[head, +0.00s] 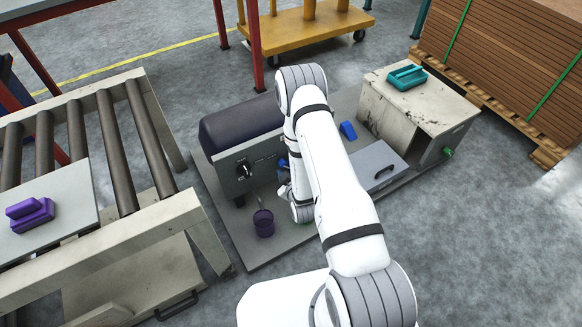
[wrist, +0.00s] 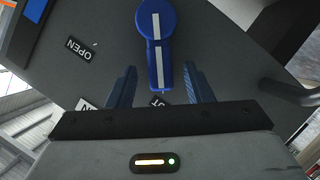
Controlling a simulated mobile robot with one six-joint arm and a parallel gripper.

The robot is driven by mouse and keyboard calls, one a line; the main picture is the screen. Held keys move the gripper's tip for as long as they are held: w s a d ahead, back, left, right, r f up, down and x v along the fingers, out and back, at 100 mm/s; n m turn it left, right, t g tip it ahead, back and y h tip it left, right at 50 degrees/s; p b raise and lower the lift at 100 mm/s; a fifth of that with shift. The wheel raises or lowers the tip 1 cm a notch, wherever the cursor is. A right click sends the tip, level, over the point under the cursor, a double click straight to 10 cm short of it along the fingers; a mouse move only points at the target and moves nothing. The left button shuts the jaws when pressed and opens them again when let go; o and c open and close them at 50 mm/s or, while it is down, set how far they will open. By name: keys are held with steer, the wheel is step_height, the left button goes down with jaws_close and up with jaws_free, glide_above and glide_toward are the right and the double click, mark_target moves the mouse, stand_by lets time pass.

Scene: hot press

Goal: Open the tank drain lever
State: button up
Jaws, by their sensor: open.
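The blue lever (wrist: 155,40) with a white stripe sits on a grey panel in the wrist view. Its round end is at the top, and its handle hangs down between the fingers of my gripper (wrist: 160,68). The fingers are open, one on each side of the handle, with gaps visible. An OPEN label (wrist: 79,49) is on the panel, left of the lever. Other labels below are partly hidden by my gripper. In the head view, the dark tank (head: 240,124) lies behind the grey panel, and my white arm hides part of this area.
A roller conveyor (head: 120,150) is at the left. A dark pipe (wrist: 290,92) juts out right of the lever.

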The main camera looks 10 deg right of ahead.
steer(key=shift+x, duration=1)
steer(key=shift+c, duration=0.3)
jaws_close()
